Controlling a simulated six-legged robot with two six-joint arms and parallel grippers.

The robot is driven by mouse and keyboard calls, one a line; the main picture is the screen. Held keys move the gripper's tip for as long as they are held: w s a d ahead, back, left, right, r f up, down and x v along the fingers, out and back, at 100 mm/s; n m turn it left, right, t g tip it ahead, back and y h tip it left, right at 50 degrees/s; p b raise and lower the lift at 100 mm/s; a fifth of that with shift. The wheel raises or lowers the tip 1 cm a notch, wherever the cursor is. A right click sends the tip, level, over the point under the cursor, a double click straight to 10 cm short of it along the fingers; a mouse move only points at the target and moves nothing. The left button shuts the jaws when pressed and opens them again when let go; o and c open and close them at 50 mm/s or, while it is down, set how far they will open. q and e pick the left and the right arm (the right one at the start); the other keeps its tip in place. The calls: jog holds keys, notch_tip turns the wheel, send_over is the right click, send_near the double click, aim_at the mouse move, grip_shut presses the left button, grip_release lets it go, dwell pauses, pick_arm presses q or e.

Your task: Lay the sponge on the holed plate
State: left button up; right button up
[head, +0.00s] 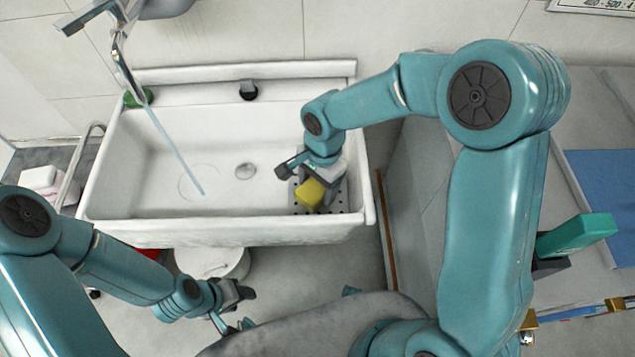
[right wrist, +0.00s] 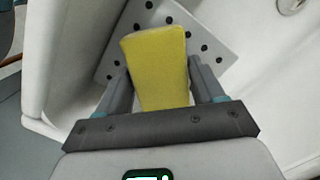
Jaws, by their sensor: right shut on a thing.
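The yellow sponge (head: 311,194) is held in my right gripper (head: 316,183), over the right end of the sink. In the right wrist view the sponge (right wrist: 158,62) stands out between the two fingers of that gripper (right wrist: 160,88), one on each side. The grey holed plate (head: 344,199) lies in the sink's front right corner, partly hidden by the gripper and sponge. It also shows behind the sponge in the right wrist view (right wrist: 207,42). I cannot tell whether the sponge touches the plate. My left gripper (head: 236,305) is low in front of the sink, away from the sponge; its jaws are unclear.
The white sink (head: 220,232) has a raised front rim and right wall close to my right gripper. A tap (head: 122,62) runs a thin stream into its left part. A green object (head: 138,97) sits on the back ledge. The basin's middle is clear.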

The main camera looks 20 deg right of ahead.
jog(key=shift+f, duration=0.15)
jog(key=o, duration=0.9)
jog(key=shift+w, duration=0.1)
jog(key=shift+o, duration=0.2)
jog(key=shift+r, duration=0.3)
notch_tip(320, 180, up, 12)
jog(key=d+p, duration=0.1)
jog(key=shift+w+d+f+p, duration=0.15)
jog(key=shift+w+p, duration=0.15)
jog(key=shift+w, duration=0.05)
